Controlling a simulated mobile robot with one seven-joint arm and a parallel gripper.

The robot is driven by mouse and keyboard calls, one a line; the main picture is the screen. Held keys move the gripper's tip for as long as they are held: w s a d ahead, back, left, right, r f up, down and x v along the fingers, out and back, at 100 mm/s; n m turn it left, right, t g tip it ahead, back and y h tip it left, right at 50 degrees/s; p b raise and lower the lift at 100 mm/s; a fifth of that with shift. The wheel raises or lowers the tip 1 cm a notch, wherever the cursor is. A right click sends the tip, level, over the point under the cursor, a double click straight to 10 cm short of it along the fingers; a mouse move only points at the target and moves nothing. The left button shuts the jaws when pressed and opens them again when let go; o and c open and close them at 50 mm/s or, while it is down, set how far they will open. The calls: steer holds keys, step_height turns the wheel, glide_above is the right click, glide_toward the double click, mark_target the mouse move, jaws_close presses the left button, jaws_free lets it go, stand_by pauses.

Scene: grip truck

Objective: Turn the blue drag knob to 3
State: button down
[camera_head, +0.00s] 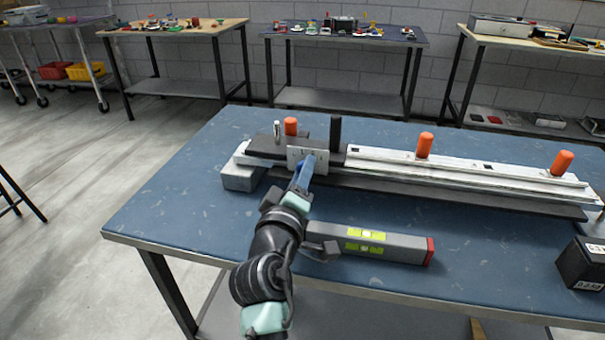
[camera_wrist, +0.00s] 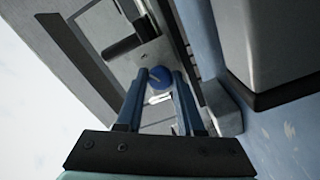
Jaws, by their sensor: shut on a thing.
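The blue drag knob (camera_wrist: 160,77) shows in the wrist view, round and set on the face of a silver plate, with a pale pointer line on it. My gripper (camera_wrist: 158,80) has its two blue fingers on either side of the knob, closed on it. In the head view my gripper (camera_head: 304,172) reaches the silver plate (camera_head: 312,158) at the left end of the long rail device; the knob is hidden there behind the fingers. The scale numbers around the knob are too small to read.
The rail (camera_head: 470,173) runs right across the blue table (camera_head: 190,200), with orange pegs (camera_head: 424,145) on top. A grey level-like bar (camera_head: 400,247) lies in front, close to my arm. A black weight block (camera_head: 582,262) sits at the right edge.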

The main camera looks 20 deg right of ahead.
steer(key=c, duration=0.8)
jaws_free()
steer(key=shift+c, duration=0.2)
steer(key=shift+s+a, duration=0.1)
steer(key=p+v, duration=0.1)
steer(key=v, duration=1.1)
steer(key=shift+s+a, duration=0.25)
steer(key=shift+s, duration=0.05)
